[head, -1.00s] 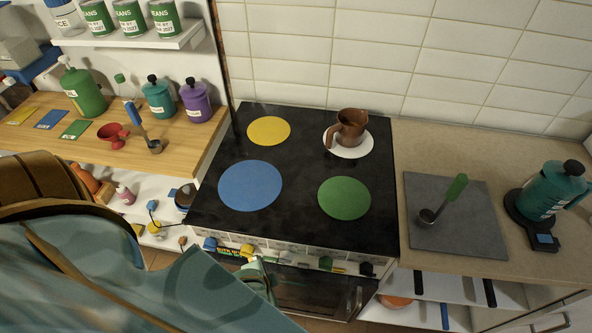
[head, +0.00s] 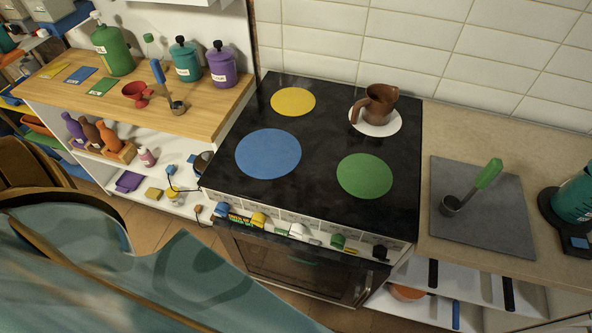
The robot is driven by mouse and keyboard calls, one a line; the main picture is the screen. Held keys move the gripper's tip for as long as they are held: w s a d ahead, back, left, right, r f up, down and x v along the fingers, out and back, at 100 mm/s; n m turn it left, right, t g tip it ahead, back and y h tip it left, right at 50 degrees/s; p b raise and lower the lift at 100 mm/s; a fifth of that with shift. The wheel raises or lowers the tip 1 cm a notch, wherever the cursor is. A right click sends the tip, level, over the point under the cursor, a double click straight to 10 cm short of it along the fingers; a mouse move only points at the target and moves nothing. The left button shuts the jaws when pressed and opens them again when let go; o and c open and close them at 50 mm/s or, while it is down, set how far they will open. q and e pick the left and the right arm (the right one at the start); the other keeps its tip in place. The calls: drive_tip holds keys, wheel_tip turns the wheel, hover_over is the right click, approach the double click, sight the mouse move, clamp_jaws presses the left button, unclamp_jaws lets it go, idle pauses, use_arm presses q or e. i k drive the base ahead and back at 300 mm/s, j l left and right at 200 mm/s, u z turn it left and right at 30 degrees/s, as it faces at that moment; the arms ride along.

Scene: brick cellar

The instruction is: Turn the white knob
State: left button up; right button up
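The white knob (head: 298,231) is on the front panel of the stove (head: 317,192), the middle one in a row of coloured knobs. It is small in the head view, and its turn angle is hard to tell. Above it is the black cooktop, with a white round zone (head: 378,128) at the back right. A brown jug (head: 376,103) stands on that zone. A large teal part of my own arm fills the lower left, well to the left of the knob. Neither gripper's fingertips show, and nothing touches the white knob.
Blue (head: 221,210), yellow (head: 258,219), green (head: 338,241) and black (head: 380,252) knobs flank the white one. The oven door (head: 285,268) is below. A wooden counter (head: 215,103) stands left and a beige counter (head: 450,130) right. The space before the white knob looks clear.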

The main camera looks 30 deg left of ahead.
sight(297, 231)
drive_tip(key=l+u, duration=0.15)
drive_tip(key=u, duration=0.2)
drive_tip(key=l+u, duration=0.1)
drive_tip(key=u, duration=0.25)
drive_tip(key=k+l+u, duration=0.1)
drive_tip(key=u, duration=0.25)
